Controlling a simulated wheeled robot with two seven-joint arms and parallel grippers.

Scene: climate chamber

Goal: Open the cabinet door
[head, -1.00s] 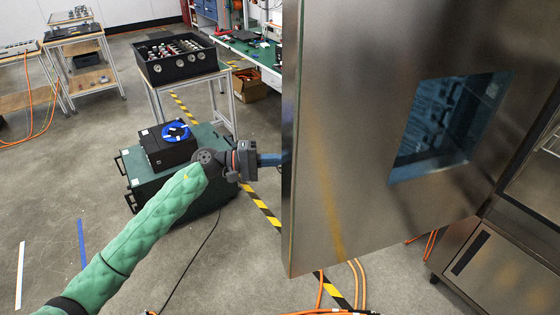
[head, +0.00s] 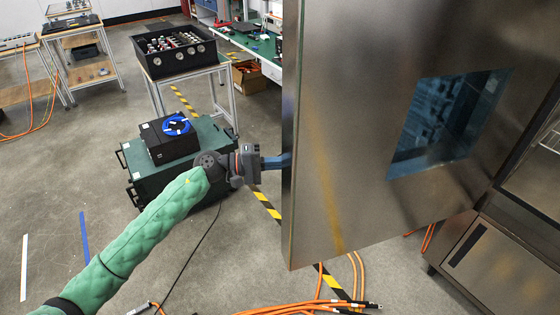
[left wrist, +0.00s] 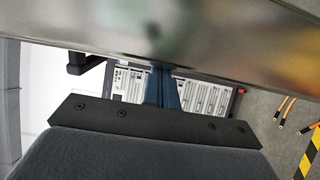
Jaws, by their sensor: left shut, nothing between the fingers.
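The cabinet door (head: 350,190) is a large steel panel with a blue-tinted window (head: 445,120). It stands swung open from the steel cabinet (head: 485,262) on the right. My left gripper (head: 284,161) reaches in from the left at the door's free edge, and its fingertips pass behind the panel. In the left wrist view, the shut blue fingers (left wrist: 163,88) meet the door's steel surface (left wrist: 190,35), with nothing between them. A dark handle-like bracket (left wrist: 85,62) shows left of the fingers. My right gripper is not in view.
A green case (head: 150,183) with a black box and blue reel stands left of the door. Behind it is a stand with a black instrument tray (head: 172,52). Orange cables (head: 300,308) lie on the floor below the door. Open floor lies at the left.

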